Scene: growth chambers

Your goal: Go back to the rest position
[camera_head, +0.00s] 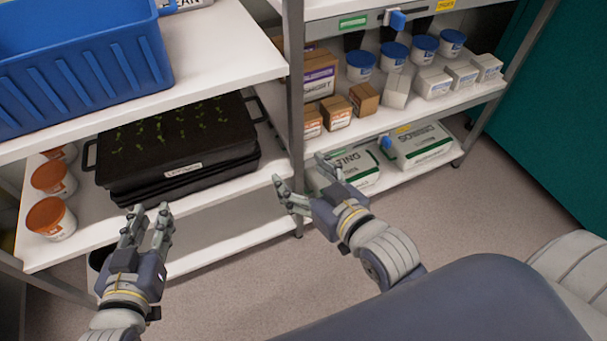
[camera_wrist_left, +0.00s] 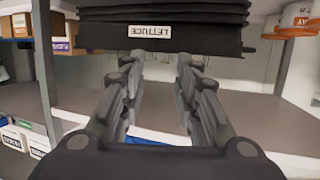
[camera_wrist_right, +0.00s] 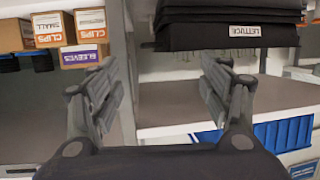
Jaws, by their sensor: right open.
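My left gripper (camera_head: 150,212) is open and empty in front of the shelves, low and left in the head view. In the left wrist view its two fingers (camera_wrist_left: 158,68) stand apart with nothing between them. My right gripper (camera_head: 298,175) is open and empty, near the upright between the two shelf units. Its fingers are also apart in the right wrist view (camera_wrist_right: 160,68). A stack of black trays (camera_head: 180,165) with seedlings and a lettuce label rests on the left middle shelf, apart from both grippers. It also shows in both wrist views (camera_wrist_left: 165,14) (camera_wrist_right: 225,30).
A blue crate (camera_head: 85,75) stands on the upper left shelf. Orange-lidded tubs (camera_head: 52,220) stand left of the trays. The right shelves hold small boxes (camera_head: 338,112), blue-lidded tubs (camera_head: 361,66) and white bags (camera_head: 415,147). The floor (camera_head: 470,215) on the right is clear.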

